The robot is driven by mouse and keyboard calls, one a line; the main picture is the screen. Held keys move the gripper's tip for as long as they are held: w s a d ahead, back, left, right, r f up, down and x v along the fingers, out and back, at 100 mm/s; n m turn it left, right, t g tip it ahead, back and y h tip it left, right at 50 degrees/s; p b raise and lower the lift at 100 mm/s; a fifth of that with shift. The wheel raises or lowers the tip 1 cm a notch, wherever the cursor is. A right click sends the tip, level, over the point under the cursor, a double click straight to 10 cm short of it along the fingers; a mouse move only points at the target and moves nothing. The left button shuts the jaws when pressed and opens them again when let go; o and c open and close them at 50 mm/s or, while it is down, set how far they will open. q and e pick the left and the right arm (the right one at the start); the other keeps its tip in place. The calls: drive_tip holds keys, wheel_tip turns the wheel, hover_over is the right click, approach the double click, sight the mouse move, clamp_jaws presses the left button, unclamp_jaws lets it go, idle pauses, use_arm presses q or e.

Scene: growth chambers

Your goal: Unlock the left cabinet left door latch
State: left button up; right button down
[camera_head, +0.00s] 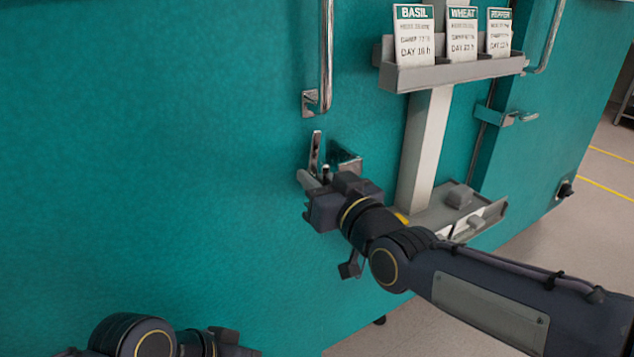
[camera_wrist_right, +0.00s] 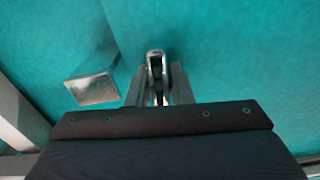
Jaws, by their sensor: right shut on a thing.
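The left cabinet's left door (camera_head: 150,150) is a broad teal panel with a vertical chrome handle (camera_head: 326,60). Its metal latch lever (camera_head: 315,150) sits below the handle and stands nearly upright, tilted slightly. My right gripper (camera_head: 318,181) is at the latch, its fingers shut on the lever. In the right wrist view the lever (camera_wrist_right: 156,68) shows between the two grey fingers, its lower part hidden. A shiny metal block (camera_head: 345,160) is just right of the lever and also shows in the wrist view (camera_wrist_right: 92,88). My left gripper (camera_head: 222,341) is low at the bottom edge; its fingers are not clear.
A grey post (camera_head: 423,140) right of the latch bears a rack (camera_head: 440,73) with BASIL, WHEAT and PEPPER cards and a lower tray (camera_head: 440,213). Another teal cabinet (camera_head: 545,120) with a latch (camera_head: 507,117) stands farther right. Open floor (camera_head: 600,215) lies beyond.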

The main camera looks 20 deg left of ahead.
drive_tip(key=shift+n, duration=0.7)
drive_tip(key=c, duration=1.3)
unclamp_jaws()
drive_tip(key=p+v, duration=0.1)
drive_tip(key=v, duration=0.6)
drive_tip(key=shift+s+d, duration=0.25)
drive_tip(key=shift+d, duration=0.05)
